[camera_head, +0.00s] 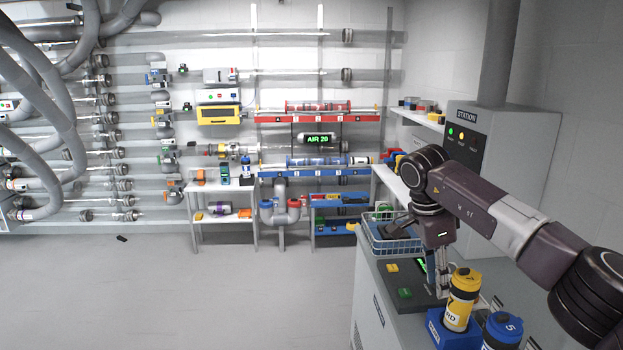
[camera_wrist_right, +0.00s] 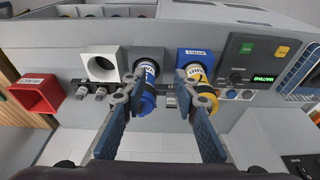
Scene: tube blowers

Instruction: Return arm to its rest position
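My right arm comes in from the right in the head view. Its gripper (camera_head: 438,285) points down above the station counter, just behind the yellow canister. In the right wrist view the gripper (camera_wrist_right: 158,90) has its two fingers spread apart, with nothing held between them. Past the left finger a blue canister (camera_wrist_right: 148,92) sits in a grey holder. Past the right finger a yellow canister (camera_wrist_right: 206,98) sits in a blue holder. In the head view the yellow canister (camera_head: 463,294) and blue canister (camera_head: 503,327) stand upright. My left gripper is in neither view.
A dark panel (camera_head: 407,278) with green and yellow buttons and a blue wire basket (camera_head: 392,245) lie close to the gripper. A white holder (camera_wrist_right: 101,64) and red holder (camera_wrist_right: 38,93) look empty. Shelves and tubes line the back wall; the floor (camera_head: 200,290) at left is largely clear.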

